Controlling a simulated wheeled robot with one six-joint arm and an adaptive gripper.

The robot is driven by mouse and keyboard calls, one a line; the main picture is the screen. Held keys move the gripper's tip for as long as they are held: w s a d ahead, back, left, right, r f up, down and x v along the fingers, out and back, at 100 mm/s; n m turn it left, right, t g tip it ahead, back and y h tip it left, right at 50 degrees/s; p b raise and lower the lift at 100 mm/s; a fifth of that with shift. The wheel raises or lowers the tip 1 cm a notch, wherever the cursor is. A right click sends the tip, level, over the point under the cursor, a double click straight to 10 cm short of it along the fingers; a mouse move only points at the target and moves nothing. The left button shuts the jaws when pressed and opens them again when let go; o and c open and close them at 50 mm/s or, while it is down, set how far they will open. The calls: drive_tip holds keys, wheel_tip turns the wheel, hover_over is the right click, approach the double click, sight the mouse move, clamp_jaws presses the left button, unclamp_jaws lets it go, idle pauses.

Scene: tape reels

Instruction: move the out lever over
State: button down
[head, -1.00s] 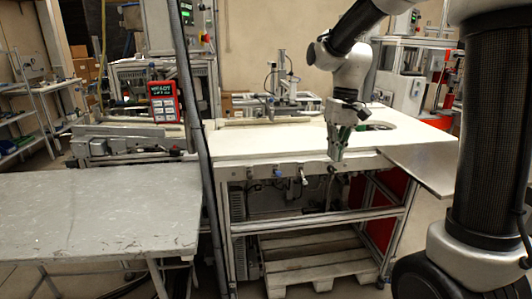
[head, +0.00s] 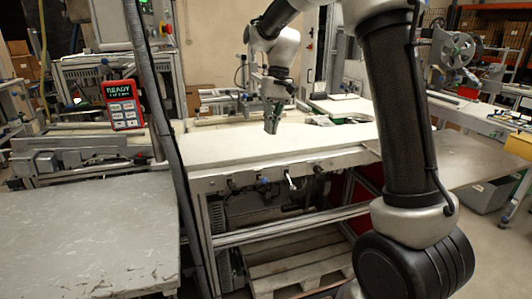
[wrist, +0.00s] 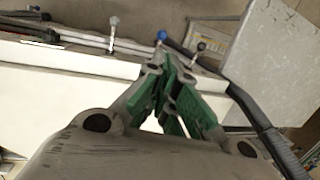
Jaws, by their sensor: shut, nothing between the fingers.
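Several small levers stick out along the front rail of the white table. In the head view I see one with a blue knob (head: 263,182), one with a pale handle (head: 290,181) and a dark one (head: 318,170). No label shows which is the out lever. In the wrist view a pale-knobbed lever (wrist: 114,22), a blue-knobbed one (wrist: 161,36) and a grey-knobbed one (wrist: 201,46) stand beyond the fingers. My gripper (head: 271,125), with green finger pads, is shut and empty above the white tabletop, apart from the levers. It also shows in the wrist view (wrist: 172,68).
A red panel (head: 121,105) at left reads READY, with a smaller line too small to read. The white tabletop (head: 220,150) is largely clear. A grey table (head: 90,225) stands at front left, beside a dark upright post (head: 165,130). A pallet (head: 300,270) lies under the frame.

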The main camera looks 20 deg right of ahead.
sight(262, 179)
drive_tip(key=x, duration=1.3)
drive_tip(key=shift+s+f, duration=0.15)
drive_tip(key=shift+f, duration=0.05)
